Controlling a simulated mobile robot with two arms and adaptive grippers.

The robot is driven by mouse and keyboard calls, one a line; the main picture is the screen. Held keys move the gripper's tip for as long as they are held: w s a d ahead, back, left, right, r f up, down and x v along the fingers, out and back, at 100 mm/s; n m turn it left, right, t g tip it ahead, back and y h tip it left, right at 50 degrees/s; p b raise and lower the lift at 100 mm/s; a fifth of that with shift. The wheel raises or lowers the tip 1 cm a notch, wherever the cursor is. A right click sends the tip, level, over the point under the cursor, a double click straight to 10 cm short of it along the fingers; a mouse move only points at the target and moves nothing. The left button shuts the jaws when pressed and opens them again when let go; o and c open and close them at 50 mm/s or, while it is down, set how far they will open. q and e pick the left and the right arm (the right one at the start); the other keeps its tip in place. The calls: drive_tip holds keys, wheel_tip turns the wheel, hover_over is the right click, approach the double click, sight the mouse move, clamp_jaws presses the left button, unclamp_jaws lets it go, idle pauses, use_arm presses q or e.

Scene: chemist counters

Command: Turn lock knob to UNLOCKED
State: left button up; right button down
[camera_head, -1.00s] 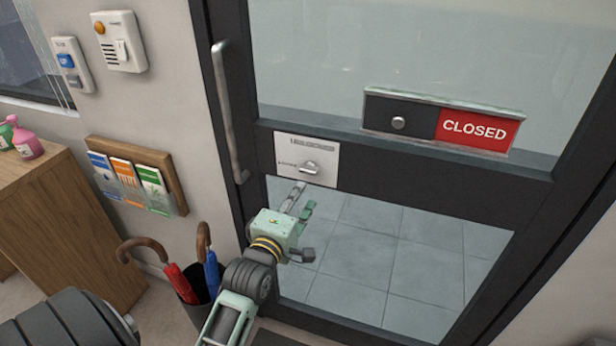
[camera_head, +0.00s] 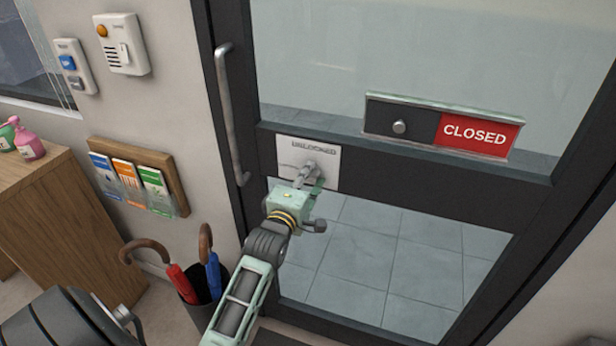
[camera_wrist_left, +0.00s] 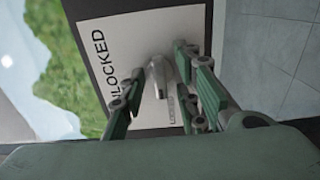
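The lock plate (camera_head: 290,170) is a white square on the dark middle rail of the glass door. The word UNLOCKED is printed along its top; smaller print at its left side is too small to read. The silver lock knob (camera_head: 312,167) is at the plate's centre, partly hidden by my left gripper (camera_head: 309,182). In the left wrist view the knob (camera_wrist_left: 159,78) shows between the open, green-padded fingers (camera_wrist_left: 158,92), close ahead. I see no clear contact, and cannot tell which marking the knob points to. My right gripper is not in view.
A vertical door handle (camera_head: 230,115) stands left of the plate. A CLOSED sign slider (camera_head: 475,135) is up to the right. Below left are an umbrella stand (camera_head: 200,312), a brochure rack (camera_head: 178,190) and a wooden counter (camera_head: 75,230).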

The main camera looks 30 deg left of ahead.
use_arm(q)
clamp_jaws()
idle(0.3)
drive_tip(key=m+p, duration=0.6)
drive_tip(key=m, duration=1.1)
drive_tip(key=shift+m, duration=0.3)
idle(0.6)
drive_tip(key=shift+o, duration=0.5)
unclamp_jaws()
